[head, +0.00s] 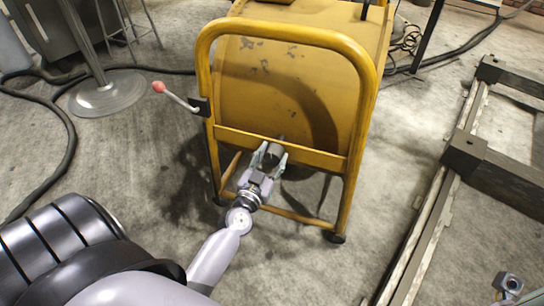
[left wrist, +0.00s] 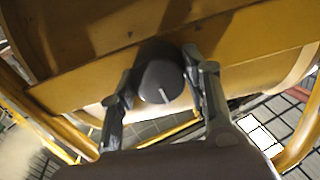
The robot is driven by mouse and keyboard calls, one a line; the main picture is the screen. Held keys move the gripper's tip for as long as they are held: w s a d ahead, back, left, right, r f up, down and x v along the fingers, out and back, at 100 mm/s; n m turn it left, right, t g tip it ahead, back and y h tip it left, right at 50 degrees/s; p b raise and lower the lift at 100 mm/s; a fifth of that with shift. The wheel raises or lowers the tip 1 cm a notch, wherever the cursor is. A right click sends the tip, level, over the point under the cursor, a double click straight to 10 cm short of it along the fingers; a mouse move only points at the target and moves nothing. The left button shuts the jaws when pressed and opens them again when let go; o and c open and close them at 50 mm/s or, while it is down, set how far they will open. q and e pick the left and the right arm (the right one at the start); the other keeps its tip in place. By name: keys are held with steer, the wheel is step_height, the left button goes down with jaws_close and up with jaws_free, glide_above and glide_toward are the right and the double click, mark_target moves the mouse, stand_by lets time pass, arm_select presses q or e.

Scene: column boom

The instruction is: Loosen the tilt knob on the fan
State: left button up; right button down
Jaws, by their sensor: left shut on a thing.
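The fan (head: 275,88) is a large yellow drum with worn patches, held in a yellow tube frame in the head view. Its tilt knob (left wrist: 160,82) is dark grey and round with a white mark line, on the yellow crossbar in the left wrist view. The knob also shows in the head view (head: 274,152), partly covered by the fingers. My left gripper (head: 270,155) is shut on the knob, with one finger on each side of it. In the left wrist view the left gripper (left wrist: 162,90) comes in from below.
A lever with a red ball end (head: 158,87) sticks out left from the fan's frame. A round metal stand base (head: 107,94) and black cables (head: 50,185) lie on the left. Dark beams and rails (head: 465,152) lie on the right. Bare concrete floor surrounds the fan.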

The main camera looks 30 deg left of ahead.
arm_select(q)
steer(key=n+p, duration=0.1)
steer(key=n, duration=0.4)
steer(key=shift+a, duration=0.1)
steer(key=n+p, duration=0.1)
steer(key=n, duration=0.4)
steer(key=shift+n, duration=0.3)
steer(key=n, duration=0.3)
steer(key=shift+a+y+p, duration=0.1)
steer(key=shift+y+p, duration=0.2)
steer(key=n, duration=0.2)
steer(key=shift+f+n, duration=0.1)
steer(key=shift+n, duration=1.1)
steer(key=shift+f+n, duration=0.1)
steer(key=shift+n, duration=1.2)
steer(key=o, duration=1.2)
